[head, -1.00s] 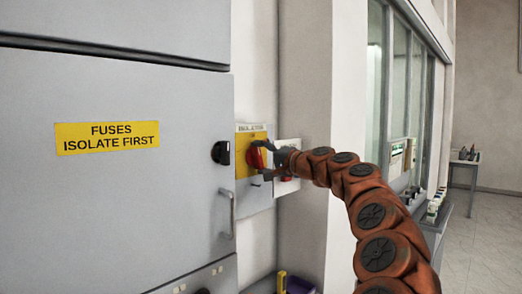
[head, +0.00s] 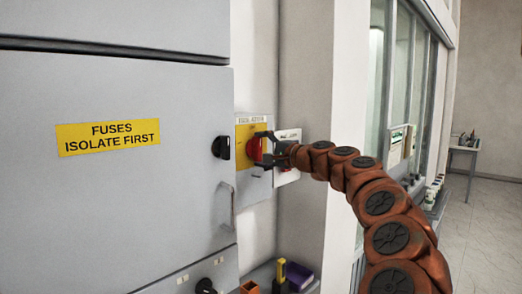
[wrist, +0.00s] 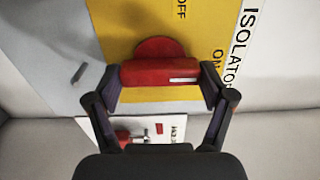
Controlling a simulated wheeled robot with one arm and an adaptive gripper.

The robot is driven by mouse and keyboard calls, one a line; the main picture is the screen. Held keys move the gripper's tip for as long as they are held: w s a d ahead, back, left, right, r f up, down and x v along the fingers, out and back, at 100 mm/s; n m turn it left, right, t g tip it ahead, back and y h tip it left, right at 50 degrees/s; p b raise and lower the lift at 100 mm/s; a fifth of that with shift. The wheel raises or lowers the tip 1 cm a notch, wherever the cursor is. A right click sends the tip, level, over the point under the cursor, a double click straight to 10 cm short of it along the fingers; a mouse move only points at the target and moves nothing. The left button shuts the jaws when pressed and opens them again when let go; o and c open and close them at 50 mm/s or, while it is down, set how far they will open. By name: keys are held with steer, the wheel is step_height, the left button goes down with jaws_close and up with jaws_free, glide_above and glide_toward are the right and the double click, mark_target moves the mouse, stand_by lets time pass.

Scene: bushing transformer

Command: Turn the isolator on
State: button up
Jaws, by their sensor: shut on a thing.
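The red isolator knob (head: 254,149) sits on a yellow plate (head: 242,165) on the grey isolator box, right of the fuse cabinet. In the wrist view, the knob's red handle bar (wrist: 160,73) lies level across the picture, with a white mark at its right end. That end faces the side where "ON" is printed; "OFF" is printed at the top. My gripper (head: 264,152) is shut on the bar, one finger at each end, and it also shows in the wrist view (wrist: 160,88). In the head view the fingers are above and below.
The grey fuse cabinet (head: 110,200) has a black knob (head: 221,147) and a handle (head: 225,210) near the isolator. A white panel (head: 287,165) is just right of the isolator box. A purple box (head: 299,274) and a yellow object (head: 281,270) stand below.

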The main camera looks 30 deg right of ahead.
steer(key=o, duration=1)
steer(key=shift+o, duration=0.2)
steer(key=shift+s, duration=0.1)
steer(key=v, duration=1.1)
steer(key=shift+s, duration=0.4)
steer(key=shift+d, duration=0.1)
